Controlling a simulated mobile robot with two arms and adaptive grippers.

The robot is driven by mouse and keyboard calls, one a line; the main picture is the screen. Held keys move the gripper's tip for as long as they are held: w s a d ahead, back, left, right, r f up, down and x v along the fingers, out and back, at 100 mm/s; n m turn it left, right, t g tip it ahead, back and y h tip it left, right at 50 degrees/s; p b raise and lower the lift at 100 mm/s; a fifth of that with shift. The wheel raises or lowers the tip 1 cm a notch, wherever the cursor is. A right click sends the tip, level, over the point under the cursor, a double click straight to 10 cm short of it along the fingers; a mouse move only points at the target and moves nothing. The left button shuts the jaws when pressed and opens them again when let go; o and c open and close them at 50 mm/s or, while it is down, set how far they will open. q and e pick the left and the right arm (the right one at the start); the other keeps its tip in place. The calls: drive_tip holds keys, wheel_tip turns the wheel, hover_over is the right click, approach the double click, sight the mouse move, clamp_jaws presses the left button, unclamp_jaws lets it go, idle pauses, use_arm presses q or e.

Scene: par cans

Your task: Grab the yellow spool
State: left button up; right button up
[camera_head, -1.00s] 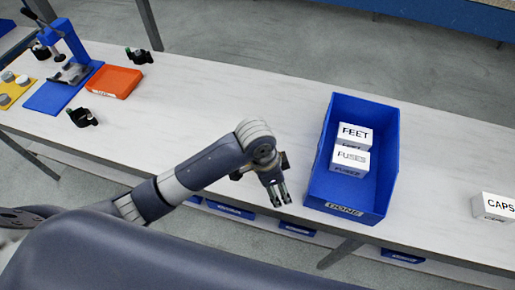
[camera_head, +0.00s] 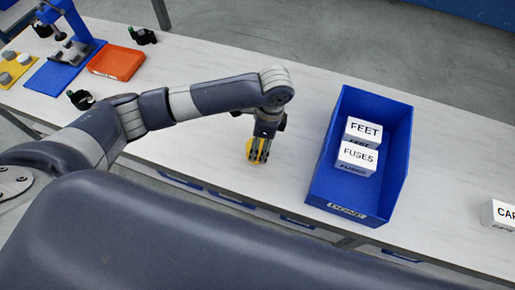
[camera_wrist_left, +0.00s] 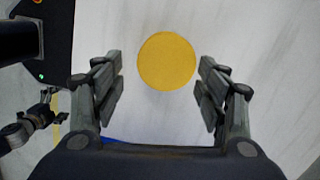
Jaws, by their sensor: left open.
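The yellow spool (camera_head: 250,148) stands on the white table, partly hidden behind my left gripper (camera_head: 259,153) in the head view. In the left wrist view, the spool's round yellow top (camera_wrist_left: 166,61) lies between and slightly beyond the two open fingers of my left gripper (camera_wrist_left: 160,80). The fingers are apart on either side, with gaps, and nothing is held. My right gripper is not in view.
A blue DONE bin (camera_head: 322,187) holding two white boxes, FEET (camera_head: 363,131) and FUSES (camera_head: 356,157), stands right of the gripper. A white CAPS box (camera_head: 499,214) is at far right. An orange tray (camera_head: 117,62) and blue press (camera_head: 72,30) are at upper left.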

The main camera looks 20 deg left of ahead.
sight(248, 146)
use_arm(q)
drive_tip(key=f, duration=0.3)
drive_tip(key=a+f, duration=0.1)
drive_tip(key=f, duration=0.1)
drive_tip(key=shift+w+f, duration=0.1)
drive_tip(key=shift+w, duration=0.2)
drive_tip(key=c, duration=1)
